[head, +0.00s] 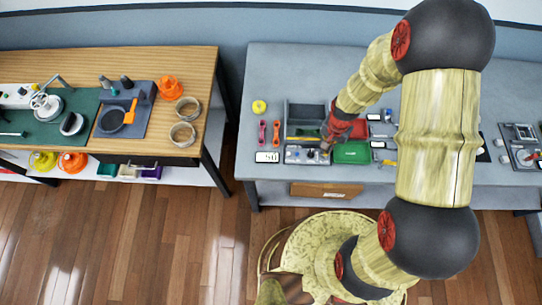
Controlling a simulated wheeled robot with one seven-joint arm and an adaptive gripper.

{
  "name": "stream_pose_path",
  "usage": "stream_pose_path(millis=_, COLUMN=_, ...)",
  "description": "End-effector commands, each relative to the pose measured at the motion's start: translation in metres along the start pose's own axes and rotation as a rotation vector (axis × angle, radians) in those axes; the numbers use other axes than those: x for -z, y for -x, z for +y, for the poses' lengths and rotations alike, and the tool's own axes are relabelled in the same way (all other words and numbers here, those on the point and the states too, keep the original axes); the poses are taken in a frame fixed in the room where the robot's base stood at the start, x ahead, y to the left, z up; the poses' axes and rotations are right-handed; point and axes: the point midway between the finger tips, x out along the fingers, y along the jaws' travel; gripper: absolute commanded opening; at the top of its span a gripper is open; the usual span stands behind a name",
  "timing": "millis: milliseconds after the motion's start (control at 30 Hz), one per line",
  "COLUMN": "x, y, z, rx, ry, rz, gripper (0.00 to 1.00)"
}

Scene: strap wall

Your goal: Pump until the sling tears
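My arm reaches over the grey table, and my gripper (327,146) is low over the right end of a grey device (306,157) with small knobs or buttons on its front. The picture is too small to tell whether the gripper is open or shut, or whether it touches the device. A dark open box (305,111) stands behind the device. A green block or bag (352,153) lies just right of the gripper. I cannot make out which part is the pump or the sling; my arm hides part of this area.
The grey table (262,190) also holds a yellow ball (259,107), two small red-and-pink items (276,133) and a white label or display (267,157). Another grey device (520,145) sits at the right. A wooden bench (165,65) stands left, across a gap of floor.

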Motion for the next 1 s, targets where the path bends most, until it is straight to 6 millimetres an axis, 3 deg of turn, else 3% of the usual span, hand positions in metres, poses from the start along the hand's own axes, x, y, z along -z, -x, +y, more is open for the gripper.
stream_pose_path(millis=567, x=0.0, y=-0.001, z=0.0, rx=0.0, ry=0.0, rz=0.0, gripper=0.0)
stream_pose_path(millis=1000, x=0.0, y=-0.019, z=0.0, rx=-0.001, ry=0.0, rz=-0.001, gripper=0.0)
